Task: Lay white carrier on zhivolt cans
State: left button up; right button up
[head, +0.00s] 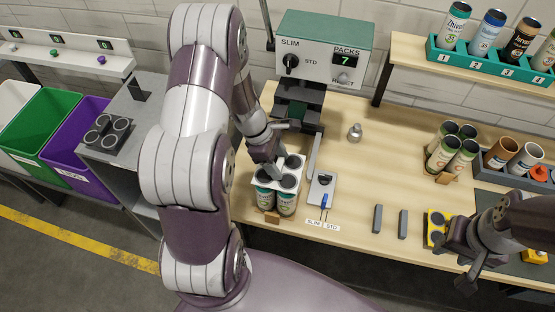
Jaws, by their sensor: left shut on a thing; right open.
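The white carrier (281,171), a flat plate with dark round openings, is at the tops of the zhivolt cans (287,203). The cans stand upright in a group on the table with green and pale labels; the rear ones are mostly hidden. My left gripper (272,168) is shut on the white carrier and covers part of it. I cannot tell whether the carrier rests fully on the cans or sits slightly above them. My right gripper (454,262) is open and empty at the lower right, near a yellow carrier (430,235).
A SLIM/STD machine (322,55) stands behind, its display reading 7. A small switch plate (321,188) is right of the cans. Two grey bars (403,223), another can group (440,160) and a grey tray (490,178) lie further right. The middle of the table is mostly clear.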

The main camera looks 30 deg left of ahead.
pick_arm(q)
jog(key=shift+f, duration=0.25)
jog(key=o, duration=1.1)
jog(key=shift+r, duration=0.1)
jog(key=b+v, duration=0.2)
jog(key=v, duration=1)
jog(key=shift+a+r, duration=0.15)
jog(key=shift+r, duration=0.1)
